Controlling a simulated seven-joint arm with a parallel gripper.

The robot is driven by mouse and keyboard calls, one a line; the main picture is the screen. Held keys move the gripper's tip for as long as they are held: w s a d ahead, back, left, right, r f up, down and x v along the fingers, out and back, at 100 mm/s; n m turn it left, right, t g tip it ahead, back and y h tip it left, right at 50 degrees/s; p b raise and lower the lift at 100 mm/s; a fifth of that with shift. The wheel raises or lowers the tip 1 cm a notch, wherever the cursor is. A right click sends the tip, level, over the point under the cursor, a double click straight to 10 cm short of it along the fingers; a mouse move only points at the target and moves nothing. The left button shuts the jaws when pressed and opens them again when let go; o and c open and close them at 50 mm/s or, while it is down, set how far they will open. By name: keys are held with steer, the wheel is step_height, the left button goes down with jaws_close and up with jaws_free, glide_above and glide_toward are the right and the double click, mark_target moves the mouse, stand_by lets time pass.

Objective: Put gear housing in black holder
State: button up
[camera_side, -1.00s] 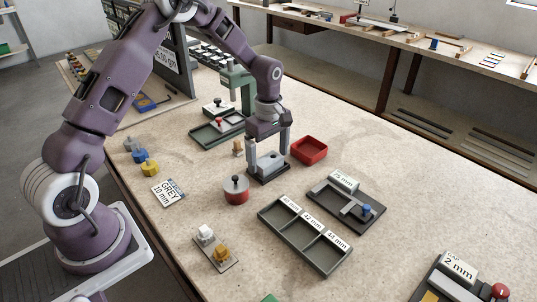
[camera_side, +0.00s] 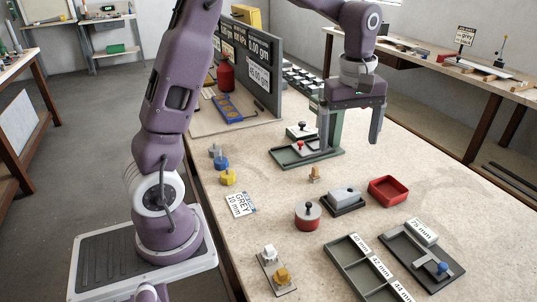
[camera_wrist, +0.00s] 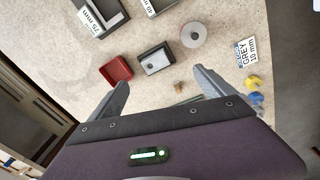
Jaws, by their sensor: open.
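The gear housing, a light grey block with a small dark knob (camera_side: 343,193), sits in the black holder (camera_side: 346,209) on the bench. In the wrist view the grey block (camera_wrist: 154,59) lies inside the dark rim of the black holder (camera_wrist: 143,70), with rim showing around it. My gripper (camera_side: 349,138) is open and empty, raised above the bench and apart from the holder. In the wrist view my open gripper (camera_wrist: 161,84) has its two fingers spread, with the holder beyond the fingertips.
A red tray (camera_side: 388,191) stands right of the holder, and a red-grey round pot with a knob (camera_side: 307,216) left of it. A green press (camera_side: 330,125) stands behind, near my gripper. A three-slot grey tray (camera_side: 352,264) and a 75 mm fixture (camera_side: 420,250) lie in front.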

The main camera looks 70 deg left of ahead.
steer(key=s+d+r+m+t, duration=0.25)
steer(key=s+r+m, duration=0.4)
steer(key=s, duration=0.45)
steer(key=s+d+f+m+t, duration=0.1)
steer(key=s+d+m+t, duration=0.1)
steer(key=s+m, duration=0.6)
steer(key=s+d, duration=0.1)
steer(key=s, duration=0.5)
steer(key=shift+s+f, duration=0.15)
steer(key=shift+s, duration=0.05)
